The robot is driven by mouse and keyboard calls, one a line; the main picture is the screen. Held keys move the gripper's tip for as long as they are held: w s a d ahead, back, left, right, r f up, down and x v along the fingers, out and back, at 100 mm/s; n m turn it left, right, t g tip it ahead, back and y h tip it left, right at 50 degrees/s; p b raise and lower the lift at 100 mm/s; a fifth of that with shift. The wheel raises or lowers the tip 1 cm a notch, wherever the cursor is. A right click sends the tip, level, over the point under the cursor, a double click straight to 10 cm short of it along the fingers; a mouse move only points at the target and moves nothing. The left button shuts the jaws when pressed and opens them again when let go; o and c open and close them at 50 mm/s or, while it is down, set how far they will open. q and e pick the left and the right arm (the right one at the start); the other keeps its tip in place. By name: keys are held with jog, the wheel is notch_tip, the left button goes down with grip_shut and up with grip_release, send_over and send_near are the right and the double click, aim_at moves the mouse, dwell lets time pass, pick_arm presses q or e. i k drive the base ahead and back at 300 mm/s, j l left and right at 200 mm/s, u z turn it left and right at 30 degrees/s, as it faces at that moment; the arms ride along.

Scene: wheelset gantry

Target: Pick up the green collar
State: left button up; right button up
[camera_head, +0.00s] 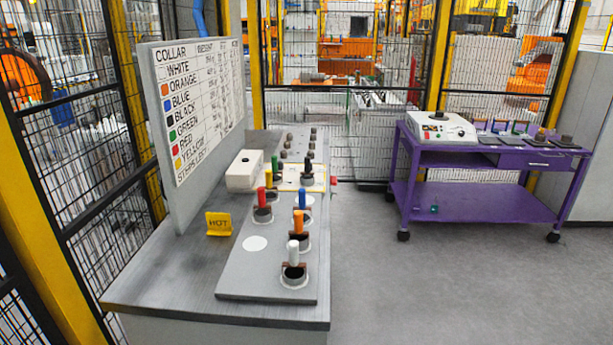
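A collar with a green upright handle (275,164) stands on the far part of the grey bench, just right of a white box. Its lower part is partly hidden behind the yellow-handled piece (268,180) and the red-handled collar (262,202) in front of it. Collars with black (308,168), blue (302,198), orange (298,226) and white (293,254) handles stand in a row to its right and nearer to me. Neither of my grippers shows in the head view.
The grey bench (160,280) carries a collar list board (200,110), a yellow HOT sign (218,224) and the white box (243,170). A purple cart (475,200) stands at the right. Grey floor between is clear. Mesh fencing encloses the area.

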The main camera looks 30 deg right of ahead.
aim_at(274, 160)
jog(key=k+j+u, duration=0.15)
jog(key=k+u, duration=0.2)
jog(key=k, duration=0.3)
jog(key=l+u, duration=0.15)
jog(key=u, duration=0.3)
jog(key=l+u, duration=0.2)
jog(key=u, duration=0.25)
jog(key=l+u, duration=0.2)
jog(key=u, duration=0.3)
jog(key=l+u, duration=0.2)
jog(key=u, duration=0.25)
jog(key=k+l, duration=0.15)
jog(key=l, duration=0.25)
jog(key=k+l, duration=0.15)
jog(key=l, duration=0.25)
jog(key=k+l, duration=0.15)
jog(key=l, duration=0.25)
jog(key=k+l, duration=0.15)
jog(key=l, duration=0.25)
jog(key=k+l, duration=0.15)
jog(key=l, duration=0.25)
jog(key=k+l, duration=0.15)
jog(key=l, duration=0.3)
jog(key=k+l, duration=0.15)
jog(key=l, duration=0.25)
